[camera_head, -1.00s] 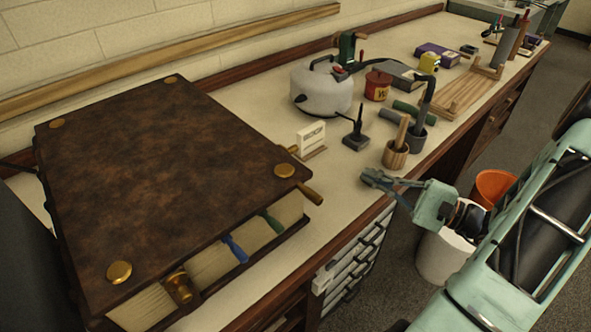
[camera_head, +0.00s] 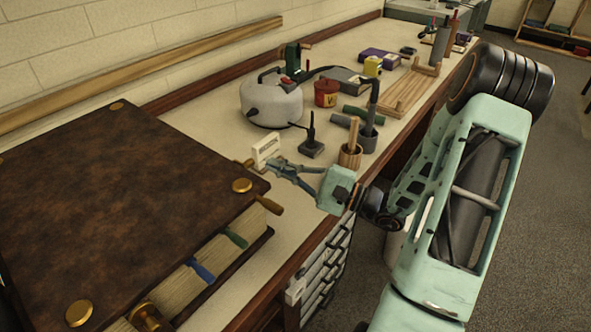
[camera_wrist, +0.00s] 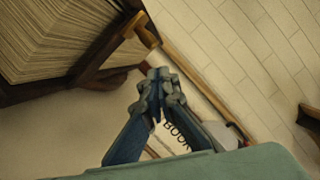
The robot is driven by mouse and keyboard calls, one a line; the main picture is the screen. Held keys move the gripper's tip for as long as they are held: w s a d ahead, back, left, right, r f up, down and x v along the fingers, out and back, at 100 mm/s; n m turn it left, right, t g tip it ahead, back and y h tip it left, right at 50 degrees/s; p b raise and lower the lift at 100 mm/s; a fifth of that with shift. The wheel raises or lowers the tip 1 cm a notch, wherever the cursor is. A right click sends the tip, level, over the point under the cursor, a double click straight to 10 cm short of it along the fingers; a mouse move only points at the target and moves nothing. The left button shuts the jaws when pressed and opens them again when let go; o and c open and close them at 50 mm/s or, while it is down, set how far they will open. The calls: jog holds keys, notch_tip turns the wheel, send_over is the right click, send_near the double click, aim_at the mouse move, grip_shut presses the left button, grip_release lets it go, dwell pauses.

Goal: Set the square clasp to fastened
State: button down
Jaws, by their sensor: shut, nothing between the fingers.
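The large brown leather book (camera_head: 120,190) lies shut at the left of the bench. A brass clasp-like fitting (camera_head: 148,318) sits at its front edge, cut by the picture's bottom. A brass lever-like piece (camera_head: 268,204) sticks out at the book's right corner; a brass piece also shows in the wrist view (camera_wrist: 143,30). I cannot tell which is the square clasp. My gripper (camera_head: 270,166) is shut and empty, above the bench just right of the book, apart from it. In the wrist view its fingertips (camera_wrist: 158,73) are below the brass piece, not touching it.
A small white sign (camera_head: 266,150) stands close behind my gripper. Blue (camera_head: 201,271) and green (camera_head: 236,239) tabs stick out of the book. Bare bench lies along the front.

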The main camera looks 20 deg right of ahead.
jog(key=shift+a+r, duration=0.2)
jog(key=shift+a, duration=0.3)
jog(key=shift+s+a+r+n+g+b, duration=0.2)
jog(key=shift+s+a+r+n, duration=0.15)
jog(key=shift+n, duration=0.2)
jog(key=shift+s+a+r+n+g+b, duration=0.15)
jog(key=shift+s+a+r+n, duration=0.1)
jog(key=shift+a+n, duration=0.25)
jog(key=shift+d+f, duration=0.1)
jog(key=shift+d, duration=0.05)
